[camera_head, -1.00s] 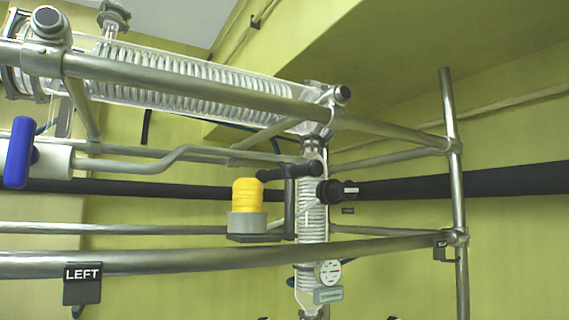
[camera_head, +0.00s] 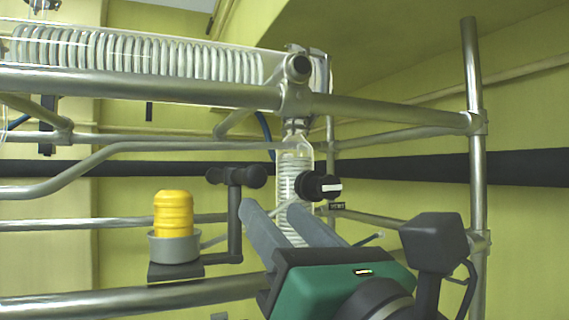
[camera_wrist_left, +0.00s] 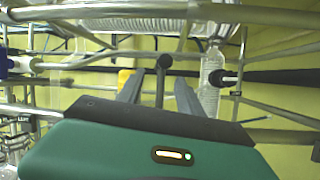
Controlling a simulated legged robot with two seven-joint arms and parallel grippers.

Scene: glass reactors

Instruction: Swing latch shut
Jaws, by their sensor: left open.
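A black T-shaped handle (camera_head: 236,177), which looks like the latch, stands on a dark upright post (camera_head: 235,222) left of the glass column. My left gripper (camera_head: 268,208) is open and empty, its two grey fingers pointing up and left toward the post. In the head view the fingertips are just right of the post, below the handle. In the left wrist view the handle's round end (camera_wrist_left: 165,61) shows between and beyond the fingers (camera_wrist_left: 158,88). No contact is clear. My right gripper is out of view.
A yellow ribbed cap (camera_head: 173,213) sits in a grey cup (camera_head: 174,246) left of the post. A black knob (camera_head: 318,186) juts from the glass column (camera_head: 294,165) close above the fingers. Metal rails (camera_head: 400,115) cross above and below.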

